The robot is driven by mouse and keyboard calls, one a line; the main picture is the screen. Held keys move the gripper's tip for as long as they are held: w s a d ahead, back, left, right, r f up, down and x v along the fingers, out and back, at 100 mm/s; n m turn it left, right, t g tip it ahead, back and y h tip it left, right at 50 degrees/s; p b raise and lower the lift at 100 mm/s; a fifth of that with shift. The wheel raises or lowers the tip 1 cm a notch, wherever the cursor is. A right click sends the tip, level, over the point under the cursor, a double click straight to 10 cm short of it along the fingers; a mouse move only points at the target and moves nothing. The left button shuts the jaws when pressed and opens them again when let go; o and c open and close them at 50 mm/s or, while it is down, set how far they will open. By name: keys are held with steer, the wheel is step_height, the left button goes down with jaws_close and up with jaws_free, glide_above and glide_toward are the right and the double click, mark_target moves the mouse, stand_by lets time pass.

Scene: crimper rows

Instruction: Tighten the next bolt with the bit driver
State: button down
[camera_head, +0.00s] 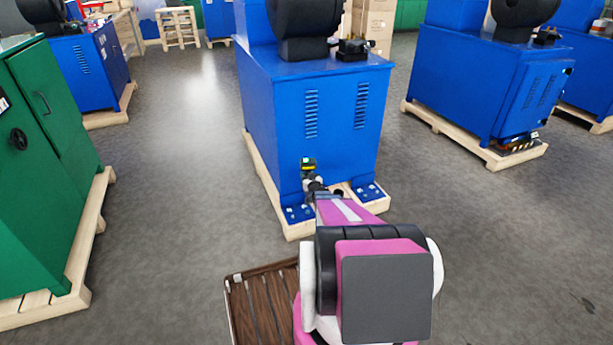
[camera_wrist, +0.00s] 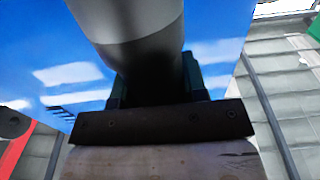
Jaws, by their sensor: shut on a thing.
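The bit driver shows in the head view as a small green and black tool (camera_head: 308,164) in front of the blue crimper's front face. My gripper (camera_head: 316,187) is behind it, low beside the machine's base. In the wrist view a thick grey cylindrical part of the driver (camera_wrist: 140,38) lies between the dark fingers of my gripper (camera_wrist: 153,88), which is shut on it. The blue crimper (camera_head: 312,120) has a left foot plate (camera_head: 298,214) and a right foot plate (camera_head: 370,192), with small light bolts on them. The driver's bit tip is hidden, so I cannot tell whether it touches a bolt.
The crimper stands on a wooden pallet (camera_head: 262,178). A brown slatted surface (camera_head: 262,300) lies beside my arm. A green cabinet (camera_head: 50,150) stands left and another blue crimper (camera_head: 490,80) stands right.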

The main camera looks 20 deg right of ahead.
steer(key=shift+f, duration=3.9)
stand_by(3.0)
